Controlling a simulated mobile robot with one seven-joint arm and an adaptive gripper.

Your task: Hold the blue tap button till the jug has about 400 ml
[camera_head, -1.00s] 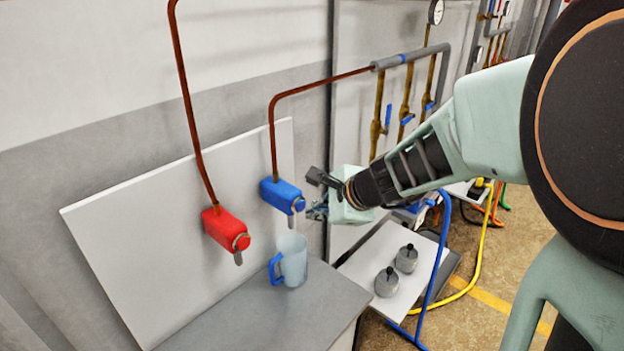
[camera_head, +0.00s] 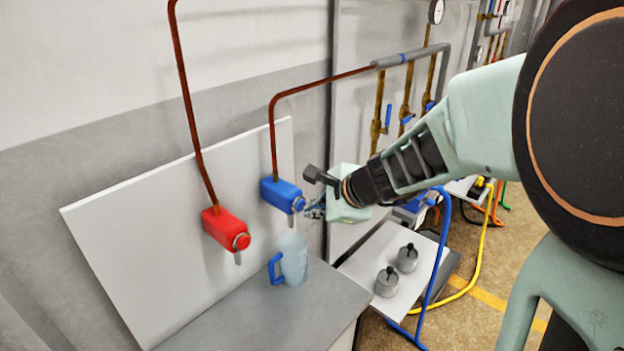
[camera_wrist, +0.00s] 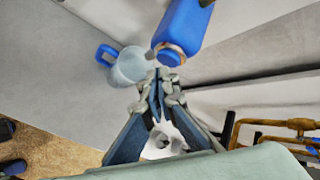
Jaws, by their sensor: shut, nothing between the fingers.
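The clear jug (camera_head: 294,258) with a blue handle stands upright on the grey counter under the tap's spout. Its water level cannot be made out. My gripper (camera_head: 313,211) is shut and empty, just right of the button. In the wrist view its fingertips (camera_wrist: 158,76) are close to the button (camera_wrist: 169,55); whether they touch cannot be told. The jug (camera_wrist: 130,66) shows there beyond the fingertips. No clear water stream is visible.
A red tap (camera_head: 225,228) hangs on the panel to the left. The grey counter (camera_head: 250,315) is bare around the jug. To the right is a low white surface (camera_head: 372,252) with two grey weights and a blue hose (camera_head: 437,270).

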